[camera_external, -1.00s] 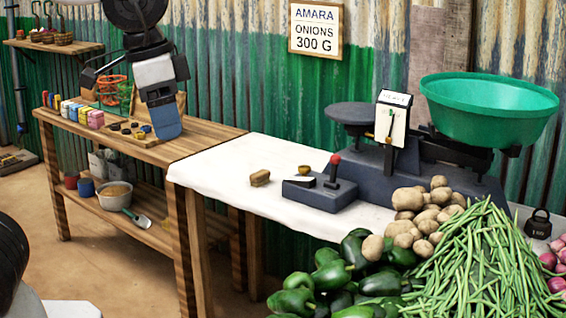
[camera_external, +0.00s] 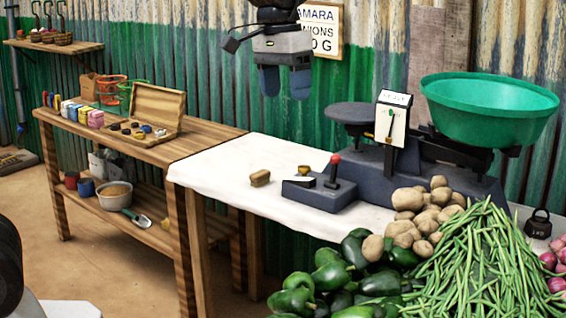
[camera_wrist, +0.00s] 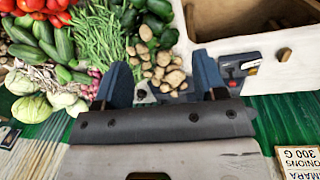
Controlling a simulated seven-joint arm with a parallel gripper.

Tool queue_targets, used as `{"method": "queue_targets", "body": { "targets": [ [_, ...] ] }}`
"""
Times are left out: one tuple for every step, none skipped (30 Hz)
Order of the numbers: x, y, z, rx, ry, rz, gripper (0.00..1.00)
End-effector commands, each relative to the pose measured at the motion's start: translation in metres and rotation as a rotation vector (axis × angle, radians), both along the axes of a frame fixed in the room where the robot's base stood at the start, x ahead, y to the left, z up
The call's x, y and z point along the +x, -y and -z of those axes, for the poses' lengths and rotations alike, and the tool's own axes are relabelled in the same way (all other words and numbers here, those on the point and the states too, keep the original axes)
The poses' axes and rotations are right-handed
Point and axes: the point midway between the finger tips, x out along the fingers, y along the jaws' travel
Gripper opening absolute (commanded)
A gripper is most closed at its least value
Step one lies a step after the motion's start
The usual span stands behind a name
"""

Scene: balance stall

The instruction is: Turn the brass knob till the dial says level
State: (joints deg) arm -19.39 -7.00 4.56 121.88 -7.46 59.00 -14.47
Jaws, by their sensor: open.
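A small brass knob (camera_external: 304,169) sits on a dark grey box (camera_external: 325,193) on the white-covered table. My gripper (camera_external: 285,84) is open and empty, in the air above and left of the box in the external view.
A green pan (camera_external: 488,112) rests on the scale's right side. Potatoes (camera_external: 425,210), green beans (camera_external: 470,255) and dark peppers (camera_external: 325,275) crowd the front right. A small brown block (camera_external: 260,178) lies left of the box. The white cloth (camera_external: 225,165) is bare further left.

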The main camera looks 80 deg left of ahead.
Motion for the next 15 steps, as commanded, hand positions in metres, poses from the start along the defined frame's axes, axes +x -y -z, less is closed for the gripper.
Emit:
{"method": "queue_targets", "body": {
  "targets": [
    [0.009,-0.012,0.004,-0.008,-0.009,-0.028,0.65],
    [0.014,-0.019,0.006,-0.012,-0.014,-0.043,0.65],
    [0.02,-0.027,0.008,-0.017,-0.02,-0.062,0.65],
    [0.025,-0.033,0.01,-0.022,-0.024,-0.078,0.65],
    [0.029,-0.04,0.012,-0.027,-0.028,-0.094,0.65],
    [0.035,-0.049,0.015,-0.033,-0.034,-0.115,0.65],
    [0.04,-0.056,0.017,-0.038,-0.038,-0.13,0.65],
    [0.044,-0.063,0.019,-0.043,-0.042,-0.145,0.65],
    [0.049,-0.072,0.023,-0.048,-0.048,-0.166,0.65],
    [0.054,-0.079,0.025,-0.053,-0.051,-0.182,0.65],
    [0.058,-0.086,0.027,-0.057,-0.055,-0.197,0.65],
    [0.063,-0.096,0.031,-0.063,-0.061,-0.218,0.65],
    [0.067,-0.103,0.034,-0.067,-0.065,-0.232,0.65],
    [0.071,-0.111,0.037,-0.072,-0.069,-0.248,0.65],
    [0.075,-0.12,0.04,-0.078,-0.074,-0.269,0.65]
  ]
}}
